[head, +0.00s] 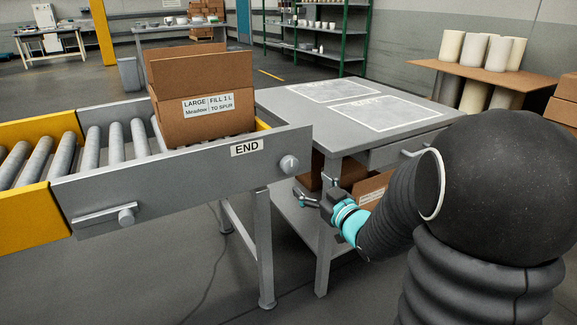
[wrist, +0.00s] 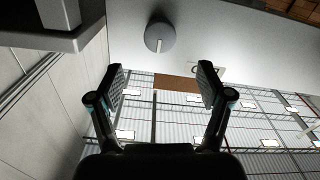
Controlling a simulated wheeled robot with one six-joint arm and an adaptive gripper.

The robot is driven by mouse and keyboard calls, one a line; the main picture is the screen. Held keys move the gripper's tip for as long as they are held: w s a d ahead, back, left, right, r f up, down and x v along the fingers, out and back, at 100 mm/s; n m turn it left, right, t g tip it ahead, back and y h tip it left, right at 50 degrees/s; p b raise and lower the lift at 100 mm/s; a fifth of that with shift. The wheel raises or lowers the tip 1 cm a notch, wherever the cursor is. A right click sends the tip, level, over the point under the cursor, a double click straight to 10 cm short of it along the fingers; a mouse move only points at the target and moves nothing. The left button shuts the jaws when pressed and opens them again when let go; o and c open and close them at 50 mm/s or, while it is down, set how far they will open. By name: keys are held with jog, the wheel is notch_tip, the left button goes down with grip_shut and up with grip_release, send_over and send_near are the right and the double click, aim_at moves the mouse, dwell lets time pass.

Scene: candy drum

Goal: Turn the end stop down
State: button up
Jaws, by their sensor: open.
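The conveyor's end section has a grey side plate with an "END" label (head: 247,148). A round grey knob (head: 289,164) sits on that plate, right of the label. A bit of yellow (head: 263,125) shows behind the plate at the roller end, partly hidden by the carton; I cannot tell for certain whether it is the end stop. My gripper (head: 312,191) is open and empty, below and right of the knob and apart from it. In the wrist view the knob (wrist: 160,38) with a pale mark lies beyond the open fingers (wrist: 160,80), roughly centred between them.
An open carton (head: 205,125) labelled "LARGE" stands on the rollers at the conveyor end. A grey table (head: 270,98) with two outlined areas adjoins it. Cartons sit under the table.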

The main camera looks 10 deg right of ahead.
aim_at(292, 167)
jog(key=x, duration=1.1)
jog(key=shift+w+a+p, duration=0.1)
jog(key=shift+w+p, duration=0.2)
jog(key=shift+p, duration=0.05)
jog(key=c, duration=1.2)
